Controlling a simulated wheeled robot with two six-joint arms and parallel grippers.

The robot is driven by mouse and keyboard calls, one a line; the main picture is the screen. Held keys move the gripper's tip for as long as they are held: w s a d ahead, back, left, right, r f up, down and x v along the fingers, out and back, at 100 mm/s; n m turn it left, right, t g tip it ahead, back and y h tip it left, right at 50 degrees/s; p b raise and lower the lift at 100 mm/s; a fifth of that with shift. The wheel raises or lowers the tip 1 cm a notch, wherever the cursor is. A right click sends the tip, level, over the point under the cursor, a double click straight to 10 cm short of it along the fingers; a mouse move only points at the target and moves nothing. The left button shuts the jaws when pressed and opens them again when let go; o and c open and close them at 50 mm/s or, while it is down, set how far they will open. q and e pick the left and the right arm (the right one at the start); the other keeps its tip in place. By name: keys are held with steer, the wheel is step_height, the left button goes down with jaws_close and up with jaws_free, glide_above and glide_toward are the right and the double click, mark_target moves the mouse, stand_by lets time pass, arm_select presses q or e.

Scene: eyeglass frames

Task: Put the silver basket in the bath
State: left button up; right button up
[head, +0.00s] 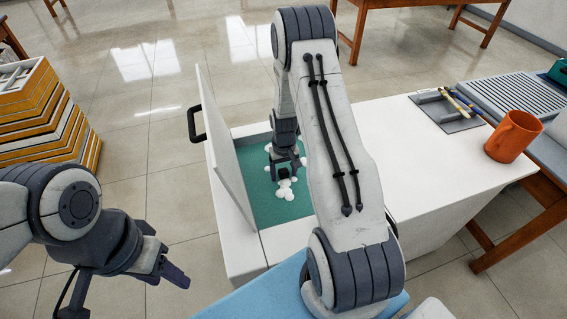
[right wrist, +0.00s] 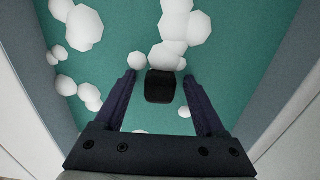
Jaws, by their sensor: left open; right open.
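The bath (head: 258,207) is an open tank of teal liquid with white foam lumps (right wrist: 174,28), set in a white cabinet. My right gripper (head: 284,171) points down over it, its fingers open. A small black block (right wrist: 160,87) sits between the fingertips in the right wrist view, with a gap on either side. It may be the basket's handle, but I cannot tell. No silver basket body shows in either view. My left gripper (head: 174,276) is open and empty, outside the cabinet at the lower left.
A raised white lid (head: 226,155) with a black handle (head: 194,124) stands along the bath's left side. The white counter (head: 410,160) to the right holds a grey tray with tools (head: 447,108). An orange mug (head: 513,137) stands near its right end. Stacked trays (head: 45,120) stand at far left.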

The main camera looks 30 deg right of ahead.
step_height(320, 180, up, 8)
steer(key=shift+f, duration=0.1)
stand_by(0.6)
